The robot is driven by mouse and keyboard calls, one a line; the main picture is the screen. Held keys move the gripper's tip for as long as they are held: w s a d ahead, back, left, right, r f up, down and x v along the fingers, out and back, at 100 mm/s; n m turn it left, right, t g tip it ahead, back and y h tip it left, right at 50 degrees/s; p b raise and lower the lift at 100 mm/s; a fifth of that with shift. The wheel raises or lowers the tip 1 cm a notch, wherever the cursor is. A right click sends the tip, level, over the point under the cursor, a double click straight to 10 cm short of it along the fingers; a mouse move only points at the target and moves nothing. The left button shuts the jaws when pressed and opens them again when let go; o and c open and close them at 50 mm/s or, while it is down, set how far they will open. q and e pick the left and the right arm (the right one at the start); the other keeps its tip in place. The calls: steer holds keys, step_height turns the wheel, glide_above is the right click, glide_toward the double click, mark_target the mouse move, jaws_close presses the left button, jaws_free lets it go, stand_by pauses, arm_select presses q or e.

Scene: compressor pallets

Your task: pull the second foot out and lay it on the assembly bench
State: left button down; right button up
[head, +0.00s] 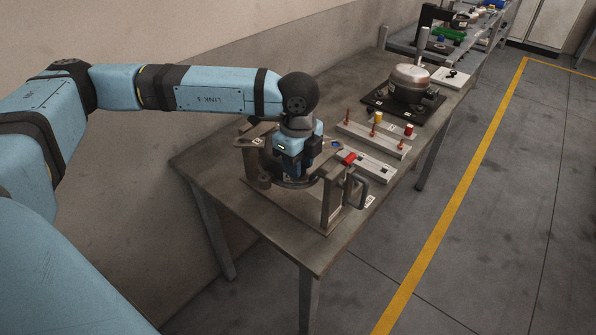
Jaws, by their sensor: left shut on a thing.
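My left gripper (291,172) points down over the near end of the assembly bench (200,165), inside a metal fixture. It is shut on what I take to be the second foot, but its fingers and wrist hide the held part. Below and around the fingertips is a dark round part (290,184) in the fixture. I cannot tell whether the foot is still seated in it. My right gripper is not in view.
Fixture posts (333,200) flank the gripper, with a red-tipped clamp at right. Light rails with red pins (372,138) and a silver dome (410,76) on a black plate stand farther back. A bare bench strip lies along the left edge.

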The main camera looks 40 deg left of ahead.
arm_select(q)
steer(key=shift+r+p, duration=0.4)
steer(key=shift+r, duration=0.5)
steer(key=shift+r+p, duration=0.9)
steer(key=shift+r, duration=1)
steer(key=shift+f, duration=0.1)
